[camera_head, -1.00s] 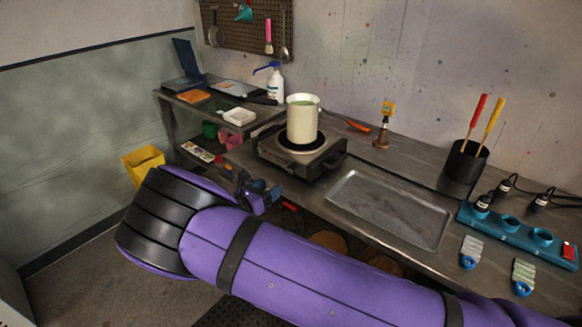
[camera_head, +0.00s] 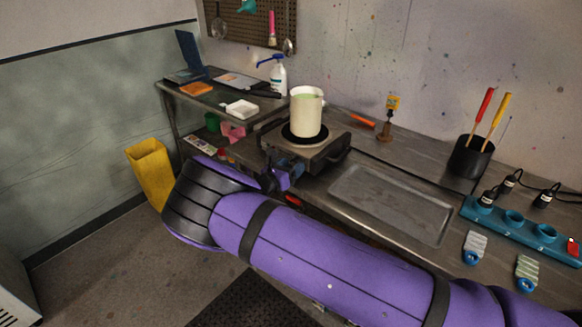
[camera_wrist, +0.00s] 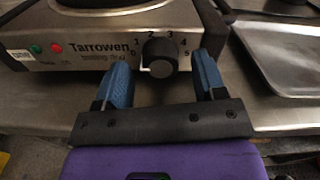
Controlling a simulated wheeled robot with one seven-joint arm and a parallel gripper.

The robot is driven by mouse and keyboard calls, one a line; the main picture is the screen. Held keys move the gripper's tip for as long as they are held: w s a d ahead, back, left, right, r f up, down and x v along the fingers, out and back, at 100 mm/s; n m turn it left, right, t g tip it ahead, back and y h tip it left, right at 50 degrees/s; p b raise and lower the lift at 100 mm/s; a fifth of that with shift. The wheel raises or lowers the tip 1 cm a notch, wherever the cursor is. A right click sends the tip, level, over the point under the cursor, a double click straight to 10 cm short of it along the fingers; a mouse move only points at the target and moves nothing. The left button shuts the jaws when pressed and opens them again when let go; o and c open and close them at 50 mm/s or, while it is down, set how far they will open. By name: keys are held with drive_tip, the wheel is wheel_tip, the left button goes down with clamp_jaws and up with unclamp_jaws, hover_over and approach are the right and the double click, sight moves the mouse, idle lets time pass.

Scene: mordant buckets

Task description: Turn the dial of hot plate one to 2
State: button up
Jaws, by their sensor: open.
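The hot plate (camera_head: 305,150) stands on the bench with a cream pot (camera_head: 307,112) of green liquid on it. In the wrist view its front panel (camera_wrist: 85,55) reads "Tarrowen" and carries a black dial (camera_wrist: 160,57) with numbers 0 to 5 around it. I cannot make out the dial's pointer. My gripper (camera_wrist: 163,85) is open, its two blue fingers on either side of and just short of the dial, apart from it. In the head view my gripper (camera_head: 283,178) is at the hot plate's front, and my arm hides the dial.
A metal tray (camera_head: 390,204) lies right of the hot plate. A teal rack (camera_head: 520,232) and a black cup of tools (camera_head: 470,158) are further right. A yellow bin (camera_head: 151,172) is on the floor left.

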drive_tip(key=shift+d, duration=0.1)
drive_tip(key=c, duration=0.9)
drive_tip(key=shift+m, duration=0.4)
drive_tip(key=m, duration=0.2)
drive_tip(key=shift+m, duration=0.4)
drive_tip(key=m, duration=0.3)
drive_tip(key=shift+m, duration=0.3)
drive_tip(key=m, duration=0.6)
drive_tip(key=shift+m, duration=0.6)
